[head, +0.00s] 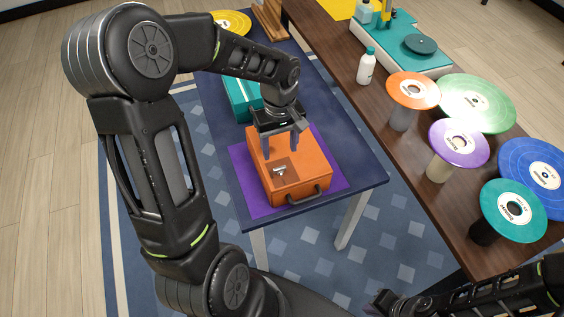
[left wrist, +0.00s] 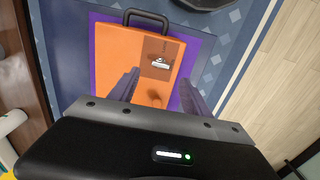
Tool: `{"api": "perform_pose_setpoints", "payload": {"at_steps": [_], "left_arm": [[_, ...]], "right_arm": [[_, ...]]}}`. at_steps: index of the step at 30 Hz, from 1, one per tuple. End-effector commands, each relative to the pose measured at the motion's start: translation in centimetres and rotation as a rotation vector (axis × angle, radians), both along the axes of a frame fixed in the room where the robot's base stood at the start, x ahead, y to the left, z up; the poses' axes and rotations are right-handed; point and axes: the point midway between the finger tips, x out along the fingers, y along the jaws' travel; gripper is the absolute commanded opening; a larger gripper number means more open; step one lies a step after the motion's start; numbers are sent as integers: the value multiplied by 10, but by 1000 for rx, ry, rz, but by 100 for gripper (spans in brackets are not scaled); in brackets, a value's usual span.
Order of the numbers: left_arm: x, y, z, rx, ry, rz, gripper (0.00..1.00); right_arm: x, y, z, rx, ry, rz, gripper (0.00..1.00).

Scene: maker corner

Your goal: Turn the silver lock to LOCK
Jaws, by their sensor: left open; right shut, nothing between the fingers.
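The silver lock (head: 280,170) is a small metal piece on a brown panel on top of an orange box (head: 300,187). It also shows in the left wrist view (left wrist: 160,63), beyond my fingertips. Lettering on the panel is too small to read. My left gripper (head: 281,151) is open above the box, its fingers pointing down, apart from the lock. In the left wrist view its two fingers (left wrist: 159,88) stand apart with nothing between them. My right gripper (head: 385,300) is low at the bottom of the head view, shut and empty, away from the box.
The box has a dark handle (head: 304,195) and sits on a purple mat (head: 331,165) on a dark blue table (head: 352,178). A teal box (head: 238,98) stands behind it. A wooden table at right holds several coloured discs on stands and a white bottle (head: 366,66).

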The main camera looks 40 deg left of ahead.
Motion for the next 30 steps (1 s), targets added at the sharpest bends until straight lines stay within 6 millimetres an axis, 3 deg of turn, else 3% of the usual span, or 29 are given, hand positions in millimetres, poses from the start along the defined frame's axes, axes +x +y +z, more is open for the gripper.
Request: {"api": "perform_pose_setpoints", "payload": {"at_steps": [8, 21, 30], "left_arm": [[0, 0, -10, -1, 2, 0, 56], [0, 0, -71, 0, 1, -2, 56], [0, 0, -78, 0, -2, -1, 56]], "right_arm": [[0, 0, 2, 0, 0, 0, 0], [-1, -1, 10, -2, 4, -1, 0], [-1, -1, 10, -3, 4, -2, 0]]}}
